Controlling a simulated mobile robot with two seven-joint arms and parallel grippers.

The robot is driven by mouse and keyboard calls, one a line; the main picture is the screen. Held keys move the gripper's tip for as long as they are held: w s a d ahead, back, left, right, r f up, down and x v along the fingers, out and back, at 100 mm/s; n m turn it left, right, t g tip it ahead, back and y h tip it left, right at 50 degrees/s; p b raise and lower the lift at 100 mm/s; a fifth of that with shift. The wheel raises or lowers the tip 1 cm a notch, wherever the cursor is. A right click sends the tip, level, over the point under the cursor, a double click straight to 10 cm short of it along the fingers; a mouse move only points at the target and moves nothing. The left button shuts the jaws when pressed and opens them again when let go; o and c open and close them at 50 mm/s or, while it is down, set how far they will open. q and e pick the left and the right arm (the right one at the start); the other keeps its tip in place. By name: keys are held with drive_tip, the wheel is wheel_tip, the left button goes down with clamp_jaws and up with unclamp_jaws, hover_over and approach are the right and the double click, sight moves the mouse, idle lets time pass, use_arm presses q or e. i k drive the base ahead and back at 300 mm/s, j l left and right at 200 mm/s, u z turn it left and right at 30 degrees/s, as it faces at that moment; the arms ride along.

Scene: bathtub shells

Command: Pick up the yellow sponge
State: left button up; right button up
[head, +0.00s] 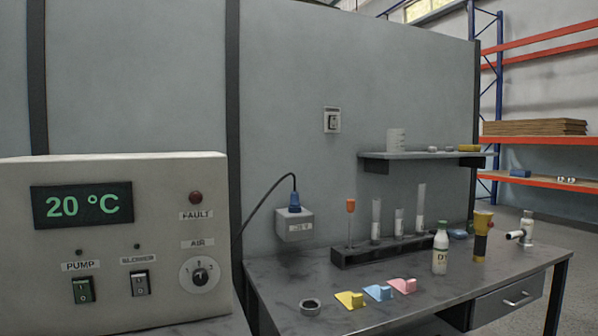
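A small yellow block (469,148), which looks like the yellow sponge, lies at the right end of the grey wall shelf (410,155). It is small in the head view, so its texture cannot be made out. A different flat yellow piece with a raised part (351,299) lies on the dark table below, beside similar blue (379,293) and pink (403,286) pieces. Neither of my grippers shows in the head view.
A control box (120,240) fills the near left. The table (440,305) holds a tube rack (385,249), a white bottle (440,248), a yellow-and-black flashlight (481,238) and a dark ring (310,307). White cups (396,139) stand on the shelf's left. Storage racks (540,140) stand far right.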

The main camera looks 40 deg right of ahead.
sight(462, 148)
drive_tip(key=z, duration=2.4)
drive_tip(key=u, duration=3.2)
drive_tip(key=z, duration=2.85)
